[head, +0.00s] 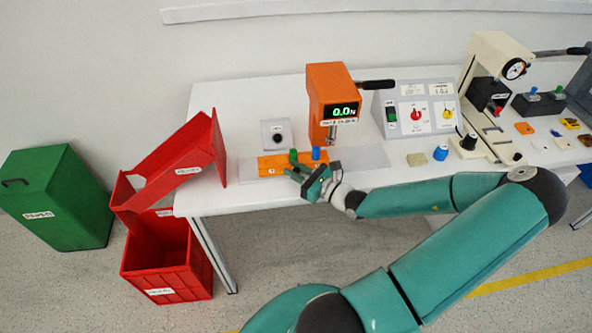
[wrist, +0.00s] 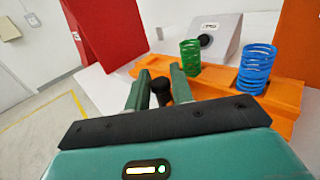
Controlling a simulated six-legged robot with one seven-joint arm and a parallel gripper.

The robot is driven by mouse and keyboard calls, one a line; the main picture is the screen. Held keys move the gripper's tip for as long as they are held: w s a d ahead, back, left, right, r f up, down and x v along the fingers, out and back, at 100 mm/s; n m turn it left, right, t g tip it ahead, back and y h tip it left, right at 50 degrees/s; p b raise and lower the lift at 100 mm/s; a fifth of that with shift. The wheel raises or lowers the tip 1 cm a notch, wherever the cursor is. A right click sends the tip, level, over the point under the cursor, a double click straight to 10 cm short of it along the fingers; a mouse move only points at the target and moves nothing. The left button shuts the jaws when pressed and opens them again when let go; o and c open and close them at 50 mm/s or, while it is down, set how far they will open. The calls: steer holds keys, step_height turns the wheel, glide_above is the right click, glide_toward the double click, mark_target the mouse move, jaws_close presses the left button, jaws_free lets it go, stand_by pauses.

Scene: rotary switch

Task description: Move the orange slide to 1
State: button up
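The orange slide (head: 272,166) lies along the front of the white table, below the orange press, with a green spring (head: 293,155) and a blue spring (head: 316,153) standing on it. It also shows in the wrist view (wrist: 285,97), with the green spring (wrist: 190,57) and blue spring (wrist: 255,69) behind my fingers. My gripper (head: 300,172) is at the slide's front edge. In the wrist view my two fingers (wrist: 161,72) are apart, with a black knob (wrist: 161,90) between them. I cannot tell whether they touch it.
The orange press (head: 331,90) stands just behind the slide, with a grey box (head: 276,133) to its left. A red chute (head: 180,165) is left of the slide, above a red bin (head: 165,262). A control panel (head: 418,105) stands to the right.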

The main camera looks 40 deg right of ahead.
jaws_close()
steer(key=shift+s+d, duration=0.65)
steer(key=shift+d, duration=0.25)
steer(key=shift+s+d, duration=0.6)
steer(key=shift+d, duration=0.3)
steer(key=shift+o, duration=0.9)
jaws_free()
steer(key=s+d, duration=0.2)
steer(key=s, duration=1.1)
steer(key=shift+s+d, duration=0.25)
steer(key=shift+s, duration=0.05)
